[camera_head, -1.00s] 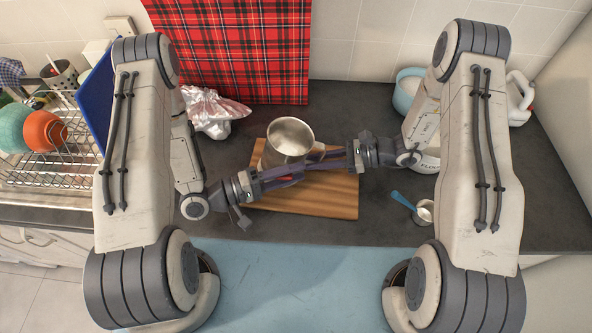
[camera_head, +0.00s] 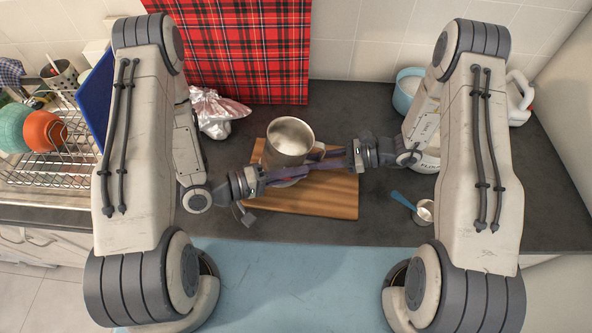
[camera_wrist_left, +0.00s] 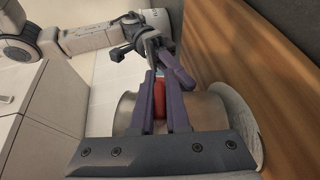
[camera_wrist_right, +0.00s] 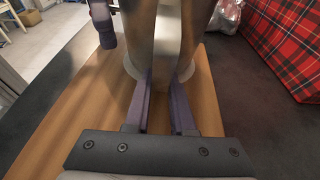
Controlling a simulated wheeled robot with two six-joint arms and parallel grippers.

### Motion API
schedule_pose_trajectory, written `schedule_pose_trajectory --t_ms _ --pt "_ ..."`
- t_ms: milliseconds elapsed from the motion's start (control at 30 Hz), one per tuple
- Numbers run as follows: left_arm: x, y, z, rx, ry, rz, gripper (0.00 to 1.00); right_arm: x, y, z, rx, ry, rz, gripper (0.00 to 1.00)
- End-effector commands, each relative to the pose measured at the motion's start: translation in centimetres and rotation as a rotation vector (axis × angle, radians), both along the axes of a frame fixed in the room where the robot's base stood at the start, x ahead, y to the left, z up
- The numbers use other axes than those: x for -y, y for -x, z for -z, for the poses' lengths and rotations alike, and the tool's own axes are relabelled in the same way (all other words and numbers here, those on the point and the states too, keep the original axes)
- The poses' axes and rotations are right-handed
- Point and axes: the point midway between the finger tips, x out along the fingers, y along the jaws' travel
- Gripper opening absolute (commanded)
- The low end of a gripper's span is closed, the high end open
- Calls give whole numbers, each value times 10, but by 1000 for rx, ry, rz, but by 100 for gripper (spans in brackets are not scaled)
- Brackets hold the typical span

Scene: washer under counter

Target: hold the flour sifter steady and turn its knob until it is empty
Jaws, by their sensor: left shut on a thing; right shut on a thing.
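The flour sifter (camera_head: 289,140) is a metal cup standing upright over the wooden board. It also shows in the left wrist view (camera_wrist_left: 208,112) and the right wrist view (camera_wrist_right: 140,30). My left gripper (camera_wrist_left: 160,78) is shut on the red knob (camera_wrist_left: 160,98) low on the sifter's side. My right gripper (camera_wrist_right: 162,78) is shut on the sifter's metal handle (camera_wrist_right: 167,45), at its right side in the head view. A pale curved rim (camera_wrist_left: 245,125) shows under the sifter. The flour inside cannot be made out.
The wooden board (camera_head: 335,200) lies on the dark counter. A small cup with a blue-handled scoop (camera_head: 424,211) stands right of it. A dish rack (camera_head: 60,165) is at the left, a crumpled bag (camera_head: 217,112) behind, and a white flour container (camera_head: 428,160) behind my right arm.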

Motion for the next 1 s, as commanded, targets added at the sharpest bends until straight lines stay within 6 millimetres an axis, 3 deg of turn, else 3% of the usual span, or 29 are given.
schedule_pose_trajectory --t_ms 400,500,833,1000 --pt "-1 0 2 1 -77 0 0 0 1 0 -1 -1 -2 0" --pt "0 0 2 0 -76 0 44 0 1 0 -1 -1 -2 0" --pt "-1 0 2 0 -76 0 44 0 0 0 0 -1 -1 0" --pt "-12 3 -1 -1 -75 -5 44 0 0 0 0 -1 -1 0"
